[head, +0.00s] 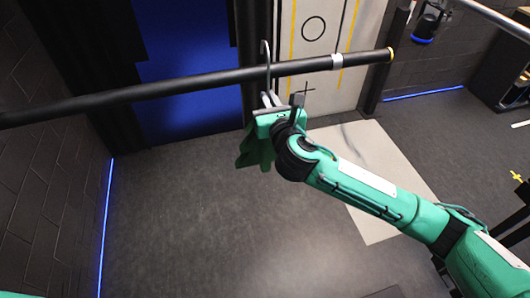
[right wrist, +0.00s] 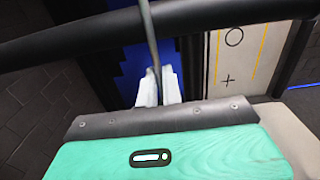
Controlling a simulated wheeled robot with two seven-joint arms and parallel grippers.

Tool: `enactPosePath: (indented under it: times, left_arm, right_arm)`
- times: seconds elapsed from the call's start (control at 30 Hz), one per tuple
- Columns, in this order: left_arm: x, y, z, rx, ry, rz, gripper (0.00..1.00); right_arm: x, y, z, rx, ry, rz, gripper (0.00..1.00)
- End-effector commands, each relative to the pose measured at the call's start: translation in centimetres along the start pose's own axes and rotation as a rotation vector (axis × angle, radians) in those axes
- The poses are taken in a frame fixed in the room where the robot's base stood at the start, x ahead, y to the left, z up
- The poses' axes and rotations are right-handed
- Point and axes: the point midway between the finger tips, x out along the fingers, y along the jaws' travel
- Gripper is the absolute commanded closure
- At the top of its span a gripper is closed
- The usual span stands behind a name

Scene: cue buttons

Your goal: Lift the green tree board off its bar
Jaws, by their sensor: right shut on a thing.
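The green tree board (head: 253,152) hangs below the dark bar (head: 150,92) in the head view, partly hidden behind my right gripper. Its thin grey hook (head: 266,50) rises in front of the bar and its curved top shows above it. I cannot tell whether the hook touches the bar. My right gripper (head: 269,98) is shut on the hook's stem just below the bar. In the right wrist view the pale fingers (right wrist: 159,86) close around the stem (right wrist: 150,35), which crosses in front of the bar (right wrist: 220,15). My left gripper is not in view.
A pale panel (head: 318,30) with a circle and a cross stands behind. The floor (head: 190,230) below looks clear.

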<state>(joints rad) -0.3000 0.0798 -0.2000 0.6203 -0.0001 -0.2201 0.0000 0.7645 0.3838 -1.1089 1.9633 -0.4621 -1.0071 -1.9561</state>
Motion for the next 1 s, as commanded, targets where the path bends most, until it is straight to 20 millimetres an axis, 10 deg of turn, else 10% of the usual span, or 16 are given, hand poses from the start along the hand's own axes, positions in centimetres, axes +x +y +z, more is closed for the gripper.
enactPosePath:
  times: [1.0]
  left_arm:
    - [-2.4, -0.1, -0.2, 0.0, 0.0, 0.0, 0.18]
  right_arm:
    - [-6.5, 0.0, 0.4, 0.001, -0.005, 0.001, 1.0]
